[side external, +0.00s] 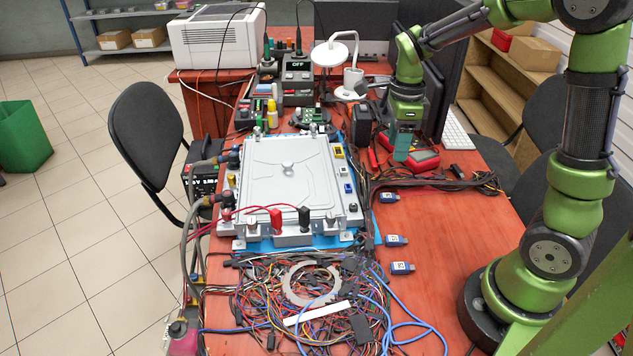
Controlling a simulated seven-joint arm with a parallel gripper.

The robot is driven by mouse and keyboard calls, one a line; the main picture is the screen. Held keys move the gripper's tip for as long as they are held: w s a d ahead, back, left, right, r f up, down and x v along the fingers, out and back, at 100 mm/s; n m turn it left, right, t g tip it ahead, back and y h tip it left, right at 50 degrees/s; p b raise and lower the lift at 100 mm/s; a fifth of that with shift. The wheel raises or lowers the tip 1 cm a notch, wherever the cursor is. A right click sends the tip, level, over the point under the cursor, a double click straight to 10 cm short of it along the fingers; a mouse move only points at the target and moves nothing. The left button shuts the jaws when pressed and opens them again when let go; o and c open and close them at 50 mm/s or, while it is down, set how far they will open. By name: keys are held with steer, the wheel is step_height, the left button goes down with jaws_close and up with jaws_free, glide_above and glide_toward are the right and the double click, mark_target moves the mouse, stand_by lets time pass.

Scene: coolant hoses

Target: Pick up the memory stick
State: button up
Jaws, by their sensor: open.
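Three small blue memory sticks with white labels and dark ends lie on the red-brown table, right of the silver metal unit. One memory stick (389,197) is farthest back, another memory stick (397,240) is in the middle, and the third memory stick (402,267) is nearest the front. Their labels are too small to read surely. My gripper (402,157) points down above the table, behind and slightly right of the farthest stick. It is open and apart from all three sticks; the gap between its fingers is hard to see from here.
A silver unit (290,180) with red and black clips stands on a blue mat. Tangled wires (300,310) and blue cable fill the table front. A black cable bundle (450,182) and red meter (425,159) lie near my gripper. Bare table (460,235) lies right of the sticks.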

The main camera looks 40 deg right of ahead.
glide_above(389, 195)
steer(key=f, duration=0.8)
steer(key=shift+s+a+f, duration=0.15)
steer(key=shift+a+f, duration=0.05)
steer(key=shift+f, duration=0.2)
steer(key=shift+d+f, duration=0.2)
steer(key=shift+f, duration=2.45)
jaws_close()
